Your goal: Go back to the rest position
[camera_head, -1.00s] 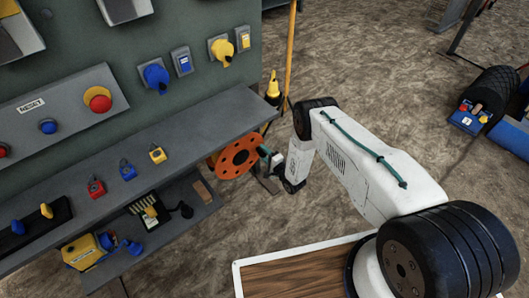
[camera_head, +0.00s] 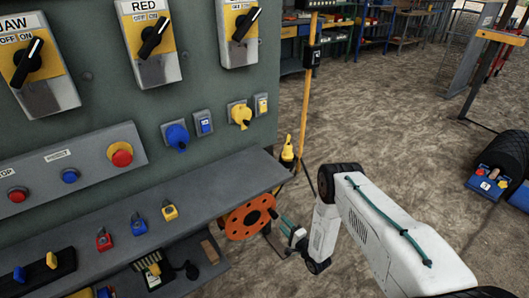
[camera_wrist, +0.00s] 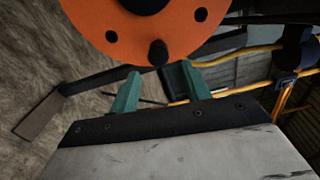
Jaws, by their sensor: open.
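My gripper (camera_head: 290,229) is beside the orange disc below the shelf's right end in the head view. In the wrist view its two green fingers (camera_wrist: 158,92) stand apart with nothing clearly held between them. The orange disc (camera_wrist: 105,28) with round holes fills the top of the wrist view, just beyond the fingers. The same disc shows in the head view (camera_head: 238,222). My white arm reaches from the lower right corner to the gripper.
A grey control panel (camera_head: 200,80) with switches and buttons stands at left. Its shelf (camera_head: 200,195) holds red, blue and yellow padlocks. A yellow post (camera_head: 306,100) rises behind the disc. Open dirt floor (camera_head: 400,130) lies to the right.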

